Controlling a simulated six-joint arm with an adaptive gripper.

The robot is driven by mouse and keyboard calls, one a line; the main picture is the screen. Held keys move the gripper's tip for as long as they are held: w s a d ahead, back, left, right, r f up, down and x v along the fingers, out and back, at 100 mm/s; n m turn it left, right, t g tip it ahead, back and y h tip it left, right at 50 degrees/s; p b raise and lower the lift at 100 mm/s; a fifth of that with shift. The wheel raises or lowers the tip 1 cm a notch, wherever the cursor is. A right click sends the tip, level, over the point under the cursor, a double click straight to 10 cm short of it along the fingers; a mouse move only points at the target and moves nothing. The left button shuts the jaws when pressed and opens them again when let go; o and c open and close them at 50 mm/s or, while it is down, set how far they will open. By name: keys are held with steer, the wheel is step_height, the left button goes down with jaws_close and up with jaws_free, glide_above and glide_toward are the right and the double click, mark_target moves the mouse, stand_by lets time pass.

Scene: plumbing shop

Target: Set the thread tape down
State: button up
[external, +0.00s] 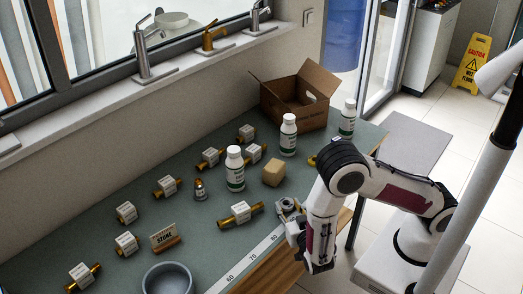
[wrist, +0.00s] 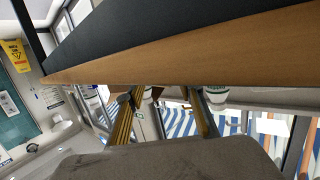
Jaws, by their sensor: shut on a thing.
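My gripper (external: 292,222) is at the front edge of the bench, near the high end of the printed scale. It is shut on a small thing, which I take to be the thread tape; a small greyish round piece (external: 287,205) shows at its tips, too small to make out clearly. In the wrist view the two fingers of my gripper (wrist: 163,108) reach up behind the bench's wooden edge (wrist: 190,68), which hides their tips and what they hold.
The bench (external: 205,208) carries several brass fittings with white tags, a grey bowl (external: 168,278), a small sign (external: 165,238), a tan block (external: 273,172) and white bottles (external: 235,168). An open cardboard box (external: 300,97) stands at the back.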

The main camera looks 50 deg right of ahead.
steer(key=shift+f, duration=0.15)
steer(key=o, duration=0.8)
steer(key=shift+o, duration=0.2)
steer(key=shift+v, duration=1)
steer(key=shift+s+a+r, duration=0.4)
steer(key=shift+s+a, duration=0.15)
steer(key=shift+s, duration=0.05)
steer(key=shift+s+a+r, duration=0.35)
steer(key=shift+s+a, duration=0.15)
steer(key=shift+s, duration=0.15)
steer(key=shift+v, duration=1.15)
